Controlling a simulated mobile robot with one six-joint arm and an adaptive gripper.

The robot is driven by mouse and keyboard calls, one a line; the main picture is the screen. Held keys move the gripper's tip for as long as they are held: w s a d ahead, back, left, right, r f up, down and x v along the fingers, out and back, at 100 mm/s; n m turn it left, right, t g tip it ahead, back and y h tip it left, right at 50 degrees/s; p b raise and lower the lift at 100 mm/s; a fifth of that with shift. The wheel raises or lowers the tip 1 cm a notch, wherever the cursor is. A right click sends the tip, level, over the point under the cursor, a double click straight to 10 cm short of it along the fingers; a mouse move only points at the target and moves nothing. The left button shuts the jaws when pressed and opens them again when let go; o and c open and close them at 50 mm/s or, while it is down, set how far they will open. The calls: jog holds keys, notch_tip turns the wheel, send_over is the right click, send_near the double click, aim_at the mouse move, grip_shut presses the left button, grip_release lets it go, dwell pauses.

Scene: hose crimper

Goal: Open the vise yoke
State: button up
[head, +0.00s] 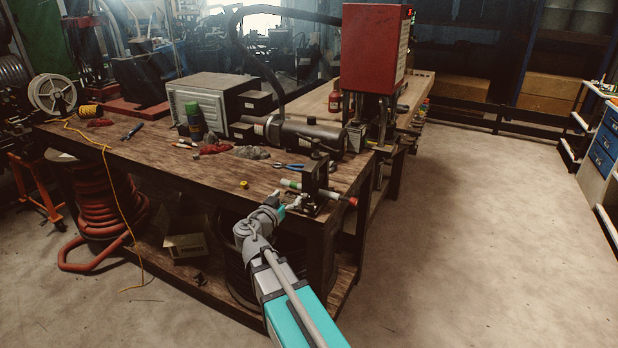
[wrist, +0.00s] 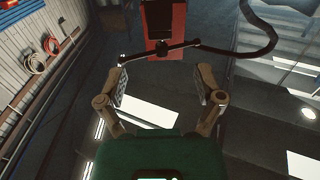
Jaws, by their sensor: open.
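The vise (head: 314,178) is a dark upright frame at the near right corner of the wooden workbench (head: 200,165). A thin rod with green and red parts lies across it; its red end (head: 352,201) sticks out past the bench edge. My gripper (head: 277,204) is just left of and below the vise, at the bench's front edge. In the wrist view my gripper (wrist: 160,82) is open and empty, fingers apart. A dark bar with ball ends (wrist: 165,49) crosses just beyond the fingertips, apparently the vise handle. I cannot make out the yoke or its latch clearly.
A red machine head (head: 375,48) stands behind, with a black hose (head: 240,45). Pliers (head: 289,166), a yellow ring (head: 244,184) and a grey cylinder (head: 305,134) are on the bench. The floor (head: 470,230) to the right is clear.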

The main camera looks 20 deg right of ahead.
aim_at(306, 178)
jog(key=x, duration=1.3)
